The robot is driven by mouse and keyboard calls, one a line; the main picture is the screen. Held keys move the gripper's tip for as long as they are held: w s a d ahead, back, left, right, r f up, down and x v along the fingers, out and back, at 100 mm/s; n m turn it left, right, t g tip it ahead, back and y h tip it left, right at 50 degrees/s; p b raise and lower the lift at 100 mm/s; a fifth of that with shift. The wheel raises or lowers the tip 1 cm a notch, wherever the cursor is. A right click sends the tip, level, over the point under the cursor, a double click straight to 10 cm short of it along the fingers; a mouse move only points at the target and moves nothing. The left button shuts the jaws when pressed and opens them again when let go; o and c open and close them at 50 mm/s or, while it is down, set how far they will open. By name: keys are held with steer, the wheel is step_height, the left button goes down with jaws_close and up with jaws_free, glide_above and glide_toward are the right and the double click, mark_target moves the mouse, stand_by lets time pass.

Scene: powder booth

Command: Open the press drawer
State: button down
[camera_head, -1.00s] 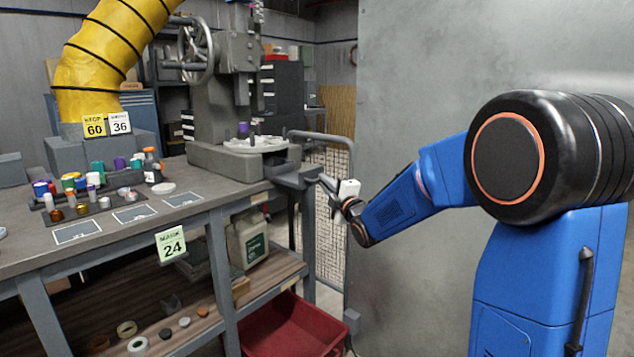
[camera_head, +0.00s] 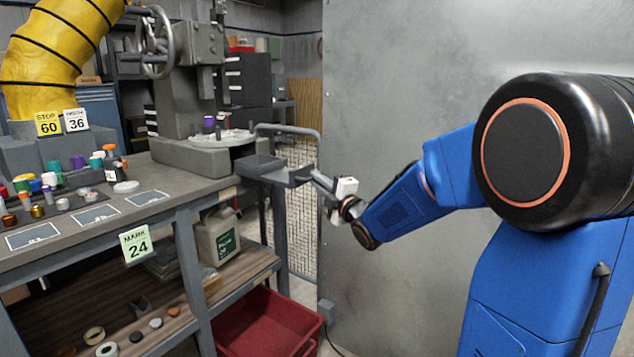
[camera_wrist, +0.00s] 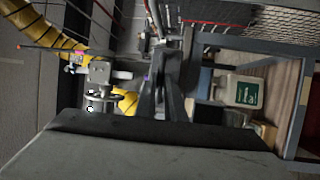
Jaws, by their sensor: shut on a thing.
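The grey press (camera_head: 188,158) stands at the right end of the bench. Its drawer (camera_head: 272,170) sticks out to the right from under the round plate, past the bench's end. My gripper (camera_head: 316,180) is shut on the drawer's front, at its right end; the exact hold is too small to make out. In the wrist view a broad dark grey surface, apparently the drawer front (camera_wrist: 160,150), fills the bottom, and the fingertips are not clear there. The drawer's inside is hidden.
A red bin (camera_head: 265,320) stands on the floor below the drawer. A mesh guard with a grey rail (camera_head: 290,130) is behind it, and a large metal panel (camera_head: 410,80) stands behind my arm. Bottles and caps (camera_head: 60,185) sit on the bench's left part.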

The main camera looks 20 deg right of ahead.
steer(key=c, duration=1.8)
jaws_free()
steer(key=shift+c, duration=0.2)
steer(key=v, duration=1.2)
steer(key=shift+f, duration=0.1)
steer(key=s+d+f+m+g+h, duration=0.2)
steer(key=s+f+m+g+h, duration=0.5)
steer(key=s+m, duration=0.55)
steer(key=s+a+f+m+g+y, duration=0.1)
steer(key=s+a+f+m+g, duration=0.1)
steer(key=s, duration=0.4)
steer(key=s+a+f+m+g, duration=0.2)
steer(key=s+f+m+g, duration=0.1)
steer(key=s, duration=0.4)
steer(key=s+a+f+m+g+y, duration=0.1)
steer(key=s+a+f+m+g, duration=0.1)
steer(key=s, duration=0.5)
steer(key=shift+s+f+y, duration=0.15)
steer(key=shift+f+y, duration=0.15)
steer(key=shift+f, duration=0.15)
